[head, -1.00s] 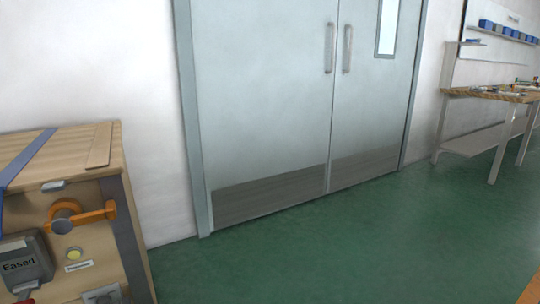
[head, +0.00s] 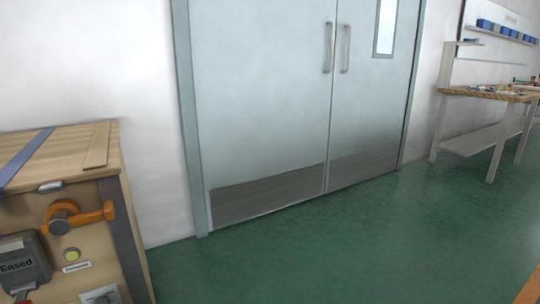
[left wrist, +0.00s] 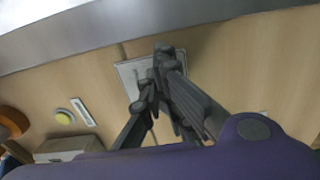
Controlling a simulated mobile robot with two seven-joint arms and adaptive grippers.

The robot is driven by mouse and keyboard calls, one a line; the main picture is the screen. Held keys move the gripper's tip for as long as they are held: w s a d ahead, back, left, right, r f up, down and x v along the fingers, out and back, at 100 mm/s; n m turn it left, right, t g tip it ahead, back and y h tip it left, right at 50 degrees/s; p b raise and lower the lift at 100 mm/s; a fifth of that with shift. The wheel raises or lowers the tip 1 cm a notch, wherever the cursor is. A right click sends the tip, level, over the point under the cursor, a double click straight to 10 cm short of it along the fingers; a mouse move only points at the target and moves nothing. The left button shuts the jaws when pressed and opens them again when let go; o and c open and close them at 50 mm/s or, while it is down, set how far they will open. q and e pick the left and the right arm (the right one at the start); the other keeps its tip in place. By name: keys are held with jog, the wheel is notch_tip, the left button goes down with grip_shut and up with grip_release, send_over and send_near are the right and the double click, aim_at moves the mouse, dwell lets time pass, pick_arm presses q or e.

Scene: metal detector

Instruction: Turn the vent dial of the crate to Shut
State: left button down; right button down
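The wooden crate (head: 95,210) stands at the left edge of the head view, cut off by the frame. A light grey square plate (head: 103,295) low on its front is partly cut off there. In the left wrist view the plate (left wrist: 128,72) lies behind my left gripper (left wrist: 158,72), whose dark fingers cover much of it. I cannot make out a dial pointer or the word Shut. The fingers look close together, but contact and opening are unclear. My right gripper is in neither view.
The crate front also carries an orange handle (head: 85,216), a yellow button (head: 71,254), a small label (head: 77,267) and a dark grey box reading "Eased" (head: 22,265). Closed double doors (head: 265,110) stand behind. Green floor (head: 330,250) is clear; a workbench (head: 490,95) stands far right.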

pick_arm(q)
jog(key=shift+s+a+f, duration=0.2)
jog(key=shift+a, duration=0.05)
jog(key=shift+w+d+f, duration=0.1)
jog(key=shift+d, duration=0.2)
jog(key=p+v, duration=0.1)
jog(key=v, duration=0.2)
jog(key=p+v, duration=0.1)
jog(key=v, duration=0.1)
jog(key=shift+s+d, duration=0.2)
jog(key=shift+d, duration=0.25)
